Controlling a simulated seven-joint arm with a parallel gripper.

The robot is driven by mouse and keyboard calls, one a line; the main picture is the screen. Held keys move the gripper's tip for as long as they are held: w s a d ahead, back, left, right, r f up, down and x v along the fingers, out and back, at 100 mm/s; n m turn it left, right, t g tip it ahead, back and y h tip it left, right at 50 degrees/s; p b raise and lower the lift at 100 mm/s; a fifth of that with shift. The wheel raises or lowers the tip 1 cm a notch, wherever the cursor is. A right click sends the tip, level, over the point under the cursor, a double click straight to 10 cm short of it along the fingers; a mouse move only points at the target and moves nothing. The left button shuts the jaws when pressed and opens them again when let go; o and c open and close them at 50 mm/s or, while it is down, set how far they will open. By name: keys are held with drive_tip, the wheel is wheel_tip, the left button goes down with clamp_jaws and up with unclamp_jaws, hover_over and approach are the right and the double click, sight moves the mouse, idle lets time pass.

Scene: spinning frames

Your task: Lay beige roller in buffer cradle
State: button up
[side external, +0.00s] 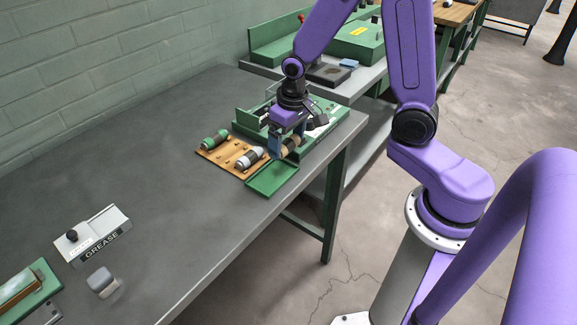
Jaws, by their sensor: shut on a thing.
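My gripper (279,149) points down at the far end of the grey bench, shut on the beige roller (291,146). The roller has dark ends and is partly hidden by the fingers. It is just right of a wooden board (236,148) with small pegs. A green roller (215,140) and a pale grey roller (249,158) lie on that board. I cannot tell which part is the buffer cradle, or whether the beige roller touches anything below it.
A green machine frame (335,115) stands behind my gripper. A green flap or tray (272,179) lies at the bench's right edge. A grease box (92,236), a grey block (102,282) and a green fixture (25,290) are at near left. The bench middle is clear.

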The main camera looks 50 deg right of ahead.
drive_tip(key=shift+s+d+f, duration=0.15)
drive_tip(key=shift+s+f, duration=0.05)
drive_tip(key=shift+f, duration=0.2)
drive_tip(key=shift+s+d+f, duration=0.15)
drive_tip(key=shift+f, duration=0.2)
drive_tip(key=w+a+r, duration=0.4)
drive_tip(key=w+a, duration=0.1)
drive_tip(key=a, duration=0.4)
drive_tip(key=w+a+r, duration=0.4)
drive_tip(key=w+a, duration=0.2)
drive_tip(key=a, duration=0.3)
hover_over(163, 180)
drive_tip(key=f, duration=0.9)
drive_tip(key=shift+s, duration=0.3)
drive_tip(key=shift+w+f, duration=0.15)
drive_tip(key=shift+f, duration=1.6)
drive_tip(key=shift+f, duration=0.1)
